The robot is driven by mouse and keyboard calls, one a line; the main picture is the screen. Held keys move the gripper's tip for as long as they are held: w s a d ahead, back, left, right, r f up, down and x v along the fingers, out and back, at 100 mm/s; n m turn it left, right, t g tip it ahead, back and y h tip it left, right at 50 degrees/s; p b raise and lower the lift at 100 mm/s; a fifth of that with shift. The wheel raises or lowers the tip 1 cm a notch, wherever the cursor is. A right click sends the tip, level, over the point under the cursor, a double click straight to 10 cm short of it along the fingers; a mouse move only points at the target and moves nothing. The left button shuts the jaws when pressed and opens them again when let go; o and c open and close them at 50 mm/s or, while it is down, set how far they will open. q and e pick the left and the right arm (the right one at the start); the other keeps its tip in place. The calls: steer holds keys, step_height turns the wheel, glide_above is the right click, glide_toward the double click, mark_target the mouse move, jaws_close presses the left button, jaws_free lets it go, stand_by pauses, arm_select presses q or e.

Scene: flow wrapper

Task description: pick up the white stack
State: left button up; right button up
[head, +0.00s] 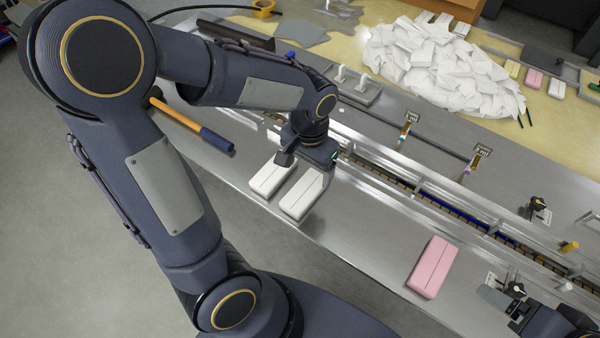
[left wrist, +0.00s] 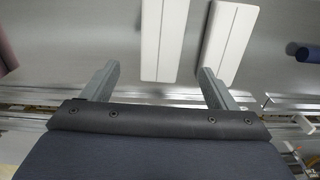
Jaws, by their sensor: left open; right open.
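Two white stacks lie side by side on the steel table, one at left (head: 268,179) and one at right (head: 303,194) in the head view. My left gripper (head: 307,163) is open, pointing down at their far ends. My right gripper (head: 510,301) is open at the lower right, partly cut off by the frame.
A pink stack (head: 432,267) lies on the table towards the right gripper. A tool with an orange and blue handle (head: 203,132) lies left of the white stacks. The conveyor channel (head: 440,200) runs behind them. A white heap (head: 440,70) lies at the back.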

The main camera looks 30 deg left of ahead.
mark_target(307, 188)
arm_select(q)
step_height(307, 188, down, 7)
steer(key=shift+s+a+f, duration=0.1)
steer(key=shift+f, duration=0.1)
steer(key=c, duration=1.1)
steer(key=shift+o, duration=0.2)
steer(key=shift+r, duration=0.1)
steer(key=shift+r+p, duration=0.3)
steer(key=shift+r, duration=0.25)
steer(key=s+d+r+b, duration=0.1)
steer(key=s+d+r, duration=0.8)
steer(key=s+r, duration=0.1)
steer(key=shift+s+d+r, duration=0.2)
steer(key=shift+d+r, duration=0.05)
steer(key=shift+r, duration=0.65)
